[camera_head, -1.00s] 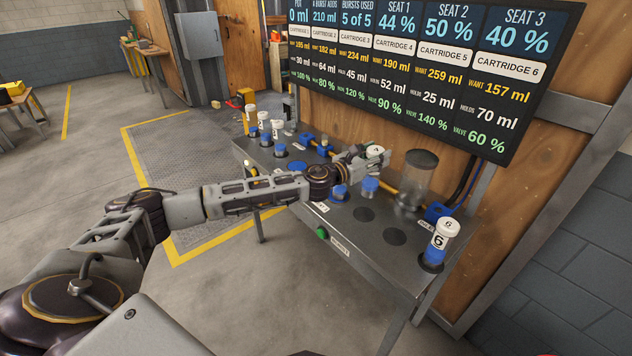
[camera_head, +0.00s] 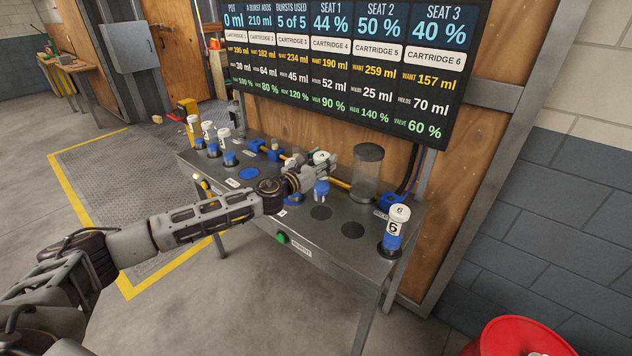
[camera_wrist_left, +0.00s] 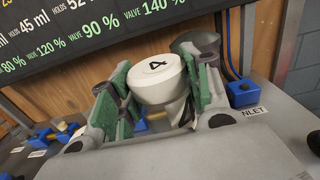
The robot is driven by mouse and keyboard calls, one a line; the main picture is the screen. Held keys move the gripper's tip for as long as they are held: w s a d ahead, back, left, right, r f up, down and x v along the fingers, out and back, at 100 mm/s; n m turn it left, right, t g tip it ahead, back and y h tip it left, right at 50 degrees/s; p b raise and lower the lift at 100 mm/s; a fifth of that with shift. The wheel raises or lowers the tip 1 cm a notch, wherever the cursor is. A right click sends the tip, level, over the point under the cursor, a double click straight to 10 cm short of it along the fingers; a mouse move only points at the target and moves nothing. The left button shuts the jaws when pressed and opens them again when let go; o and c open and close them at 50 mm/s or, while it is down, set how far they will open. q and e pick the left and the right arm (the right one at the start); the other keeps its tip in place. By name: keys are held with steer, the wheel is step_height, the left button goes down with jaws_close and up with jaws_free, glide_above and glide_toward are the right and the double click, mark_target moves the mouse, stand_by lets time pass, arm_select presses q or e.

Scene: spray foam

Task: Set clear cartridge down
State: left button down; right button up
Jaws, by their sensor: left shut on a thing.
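My left gripper (camera_head: 312,167) is shut on a cartridge with a white cap marked 4 (camera_head: 321,157). Its blue lower end (camera_head: 321,188) shows just below the fingers, over the table's right part; whether it touches the tabletop is unclear. In the left wrist view the cap (camera_wrist_left: 158,75) sits between the green-padded fingers (camera_wrist_left: 160,100), slightly tilted in the picture, and its lower part is mostly hidden. The metal table (camera_head: 300,226) has dark round spots (camera_head: 320,213) in front of the cartridge. My right gripper is not in view.
Cartridge 6 (camera_head: 395,230) stands upright at the table's right end. A clear cylinder (camera_head: 367,168) stands behind, close right of my gripper. Several capped cartridges (camera_head: 210,137) stand at the left. A green button (camera_head: 281,238) is on the front edge. A red drum (camera_head: 515,338) is lower right.

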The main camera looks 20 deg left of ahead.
mark_target(322, 179)
arm_select(q)
step_height(322, 179, down, 5)
steer(key=shift+f+b, duration=0.2)
steer(key=shift+b, duration=0.65)
steer(key=shift+f, duration=0.55)
steer(key=shift+f+b, duration=0.2)
steer(key=shift+b, duration=0.1)
steer(key=c, duration=1)
jaws_free()
steer(key=shift+f, duration=0.1)
steer(key=shift+o, duration=1.5)
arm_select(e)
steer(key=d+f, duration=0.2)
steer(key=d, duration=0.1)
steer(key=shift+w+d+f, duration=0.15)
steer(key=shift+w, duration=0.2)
